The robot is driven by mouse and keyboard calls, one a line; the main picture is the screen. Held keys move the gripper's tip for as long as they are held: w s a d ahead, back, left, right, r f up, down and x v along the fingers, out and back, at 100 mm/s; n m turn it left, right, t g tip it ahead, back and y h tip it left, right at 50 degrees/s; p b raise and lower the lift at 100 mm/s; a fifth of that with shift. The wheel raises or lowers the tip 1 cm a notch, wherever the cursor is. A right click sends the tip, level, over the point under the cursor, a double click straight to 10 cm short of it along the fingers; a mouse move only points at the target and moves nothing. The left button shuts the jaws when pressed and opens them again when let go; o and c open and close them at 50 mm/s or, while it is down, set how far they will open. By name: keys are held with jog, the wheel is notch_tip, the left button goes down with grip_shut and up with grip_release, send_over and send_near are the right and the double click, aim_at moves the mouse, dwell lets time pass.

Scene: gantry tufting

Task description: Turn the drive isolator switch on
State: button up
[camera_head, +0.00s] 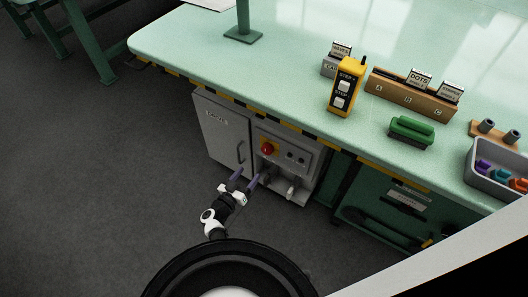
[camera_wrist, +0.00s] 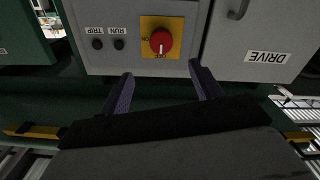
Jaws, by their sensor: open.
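The drive isolator switch (camera_head: 267,148) is a red rotary knob on a yellow plate, on the front of the grey cabinet (camera_head: 222,126) under the bench. In the wrist view the knob (camera_wrist: 161,40) is near the top centre, and its white mark points down at the OFF label; ON is to its left. My gripper (camera_head: 245,177) is open and empty, in front of and below the knob in the head view. In the wrist view its two dark fingers (camera_wrist: 160,74) are spread just below the knob, apart from it.
Two dark indicators (camera_wrist: 108,44), labelled RUN and TRIP, sit left of the knob in the wrist view. A cabinet handle (camera_head: 240,152) stands out left of the switch in the head view. The yellow pendant (camera_head: 346,87) is on the bench top (camera_head: 210,45).

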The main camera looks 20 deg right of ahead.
aim_at(265, 151)
jog(key=b+x, duration=0.8)
jog(key=x, duration=0.4)
jog(key=shift+w+f, duration=0.15)
jog(key=shift+w, duration=0.1)
jog(key=shift+w+d+r+b, duration=0.2)
jog(key=shift+w+d+b, duration=0.1)
jog(key=shift+d+b, duration=0.15)
jog(key=shift+c, duration=0.3)
jog(key=c, duration=0.9)
